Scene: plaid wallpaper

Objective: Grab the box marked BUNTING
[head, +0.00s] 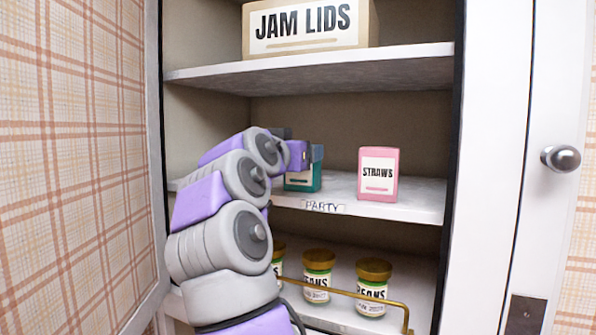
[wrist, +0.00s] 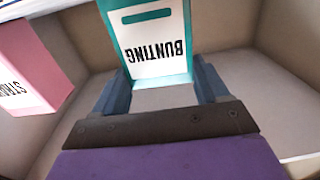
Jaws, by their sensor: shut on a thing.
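The BUNTING box is teal with a white label, and its label fills the top middle of the wrist view (wrist: 155,48), upside down. In the head view the box (head: 303,180) is on the middle shelf, partly hidden behind my arm. My gripper (wrist: 160,95) is shut on the box, with one finger on each side of it. In the head view the gripper (head: 300,152) is at the top of the box, and its fingers are mostly hidden. I cannot tell whether the box touches the shelf.
A pink STRAWS box (head: 378,174) stands to the right on the middle shelf (head: 425,200), which is labelled PARTY. A JAM LIDS box (head: 310,27) sits on the shelf above (head: 320,72). Several jars (head: 318,275) stand below behind a brass rail (head: 345,293). Cabinet walls enclose the sides.

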